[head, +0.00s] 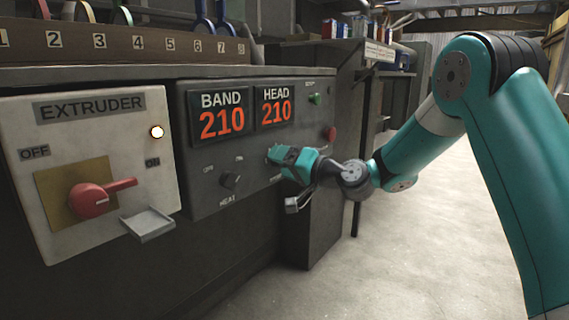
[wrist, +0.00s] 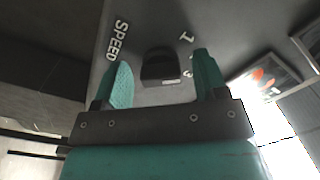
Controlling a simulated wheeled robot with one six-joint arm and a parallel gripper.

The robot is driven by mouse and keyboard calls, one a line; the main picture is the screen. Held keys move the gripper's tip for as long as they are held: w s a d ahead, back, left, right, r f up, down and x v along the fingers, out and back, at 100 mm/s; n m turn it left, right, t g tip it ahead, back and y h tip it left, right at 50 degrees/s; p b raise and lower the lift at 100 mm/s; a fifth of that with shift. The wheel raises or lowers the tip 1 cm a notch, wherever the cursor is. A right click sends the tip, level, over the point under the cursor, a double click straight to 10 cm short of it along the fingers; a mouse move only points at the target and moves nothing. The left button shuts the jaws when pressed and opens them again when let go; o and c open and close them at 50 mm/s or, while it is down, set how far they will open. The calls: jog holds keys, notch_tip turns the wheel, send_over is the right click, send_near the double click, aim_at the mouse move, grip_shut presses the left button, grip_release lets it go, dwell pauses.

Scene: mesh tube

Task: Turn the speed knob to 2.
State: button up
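The speed knob (wrist: 158,67) is a dark knob on the grey panel, with the word SPEED to its left and a 1 to its upper right in the wrist view. Another mark near the right finger is partly hidden. My gripper (wrist: 163,82) is open, with one teal finger on each side of the knob. I cannot tell whether the fingers touch it. In the head view my gripper (head: 276,156) is at the right part of the panel and hides the speed knob.
The grey control panel (head: 205,195) has BAND and HEAD displays reading 210, a heat knob (head: 230,180), a green button (head: 315,99) and a red button (head: 330,133). Left is the extruder box (head: 110,130) with a red switch (head: 92,199) turned toward ON and a lit lamp. Open floor lies right.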

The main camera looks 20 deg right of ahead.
jog(key=b+v, duration=0.1)
jog(key=v, duration=1.6)
jog(key=shift+s+b, duration=0.15)
jog(key=shift+b, duration=0.25)
jog(key=shift+d+r, duration=0.1)
